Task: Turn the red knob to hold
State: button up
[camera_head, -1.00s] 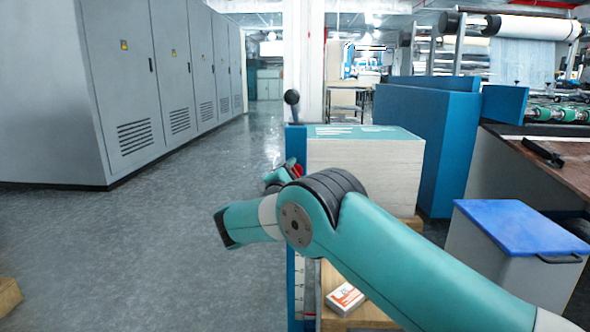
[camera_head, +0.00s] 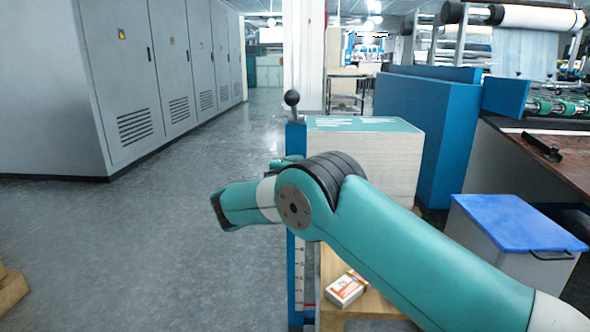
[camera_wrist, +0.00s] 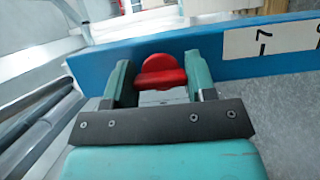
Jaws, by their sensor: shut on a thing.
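The red knob (camera_wrist: 161,73) sits against the side of a blue post (camera_wrist: 222,50) in the wrist view. My gripper (camera_wrist: 159,78) has one teal finger on each side of the knob and is shut on it. The knob's rounded red face shows between the fingers. A white label with black digits is on the post, right of the knob. In the head view the blue post (camera_head: 297,255) stands upright, with a black ball-topped lever (camera_head: 292,98) at its top. My arm hides the knob and the fingertips there.
A tall pale stack with a teal top (camera_head: 365,124) stands right behind the post. A small orange-and-white box (camera_head: 346,289) lies on a wooden board below. A grey bin with a blue lid (camera_head: 515,222) is at the right. Open floor lies left, before grey cabinets (camera_head: 130,80).

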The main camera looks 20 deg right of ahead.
dwell(0.3)
jog(key=o, duration=0.9)
jog(key=shift+d, duration=0.1)
jog(key=shift+o, duration=0.2)
